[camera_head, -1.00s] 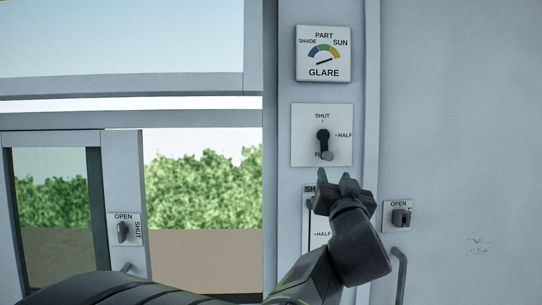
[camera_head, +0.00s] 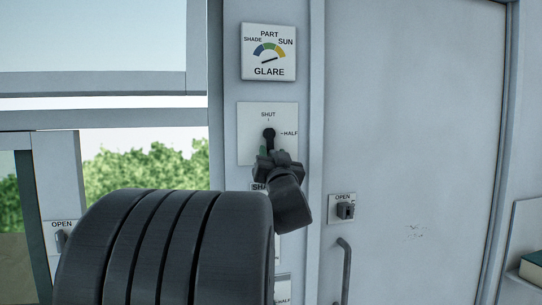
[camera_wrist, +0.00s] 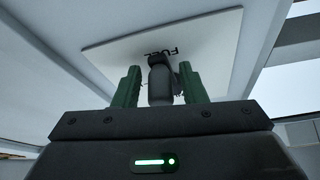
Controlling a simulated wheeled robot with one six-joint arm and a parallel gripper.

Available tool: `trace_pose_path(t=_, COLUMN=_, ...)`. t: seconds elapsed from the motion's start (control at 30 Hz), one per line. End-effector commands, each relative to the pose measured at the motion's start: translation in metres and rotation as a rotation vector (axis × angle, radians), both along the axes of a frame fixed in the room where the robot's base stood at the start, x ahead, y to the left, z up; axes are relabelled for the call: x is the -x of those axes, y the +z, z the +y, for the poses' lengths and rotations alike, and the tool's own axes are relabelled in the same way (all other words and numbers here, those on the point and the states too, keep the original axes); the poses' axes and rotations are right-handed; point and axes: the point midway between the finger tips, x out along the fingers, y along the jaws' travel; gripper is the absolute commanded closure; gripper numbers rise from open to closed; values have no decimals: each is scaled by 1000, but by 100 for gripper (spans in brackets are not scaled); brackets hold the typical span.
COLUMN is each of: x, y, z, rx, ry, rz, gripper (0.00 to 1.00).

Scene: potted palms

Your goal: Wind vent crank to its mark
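The vent crank (camera_head: 268,134) is on a white plate (camera_head: 250,150) marked SHUT at the top and HALF at the right. Its arm points down, and my gripper hides its lower end in the head view. In the wrist view the crank's dark handle (camera_wrist: 160,80) stands between the two green fingers of my gripper (camera_wrist: 160,88), by upside-down lettering that seems to read FULL. A narrow gap shows on each side of the handle, so my gripper is open around it. My gripper also shows in the head view (camera_head: 274,156).
A GLARE gauge (camera_head: 268,52) above the plate has its needle towards SUN. A second marked panel below is mostly covered by my arm. A door (camera_head: 415,130) with a small OPEN switch (camera_head: 345,210) and handle (camera_head: 344,270) is at right; a window is at left.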

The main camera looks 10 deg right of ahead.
Motion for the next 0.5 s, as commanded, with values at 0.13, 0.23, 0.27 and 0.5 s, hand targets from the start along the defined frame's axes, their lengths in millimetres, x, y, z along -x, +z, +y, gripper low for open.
trace_pose_path(t=0.13, x=0, y=0, z=0, rx=0, ry=0, rz=0, gripper=93)
trace_pose_path(t=0.23, x=0, y=0, z=0, rx=0, ry=0, rz=0, gripper=98)
trace_pose_path(t=0.27, x=0, y=0, z=0, rx=-2, ry=0, rz=0, gripper=98)
trace_pose_path(t=0.5, x=1, y=-1, z=4, rx=-69, ry=0, rz=-1, gripper=98)
